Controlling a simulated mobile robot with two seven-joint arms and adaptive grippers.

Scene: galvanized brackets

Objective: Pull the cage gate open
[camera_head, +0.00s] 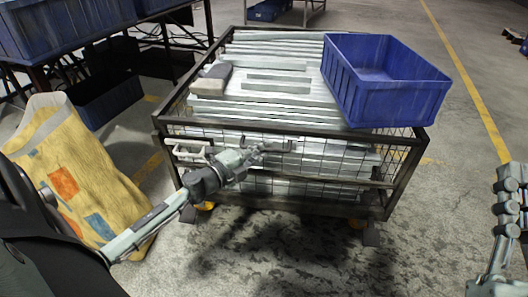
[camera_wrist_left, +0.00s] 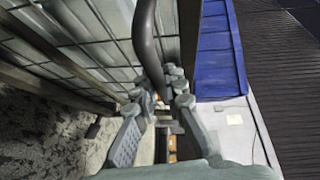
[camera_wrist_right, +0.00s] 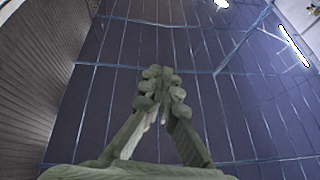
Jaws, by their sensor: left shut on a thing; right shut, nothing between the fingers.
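The cage (camera_head: 405,165) is a dark-framed cart with wire mesh, and its mesh front, with the gate, faces me. My left gripper (camera_head: 278,147) is at the upper part of this front in the head view. In the left wrist view its fingers (camera_wrist_left: 160,80) are closed on a dark curved handle (camera_wrist_left: 146,35), next to the mesh (camera_wrist_left: 70,40). The handle is hard to make out in the head view. The gate's edges are unclear, so I cannot tell how far it stands open. My right gripper (camera_head: 509,182) is shut and empty, well right of the cage; its closed fingertips (camera_wrist_right: 160,88) show in the right wrist view.
Pale metal lengths (camera_head: 275,65) fill the cage. A blue crate (camera_head: 375,90) and a small grey-brown block (camera_head: 212,79) lie on top. A patterned yellow sack (camera_head: 75,170) stands left, near my left arm. The floor (camera_head: 300,255) before the cage is clear.

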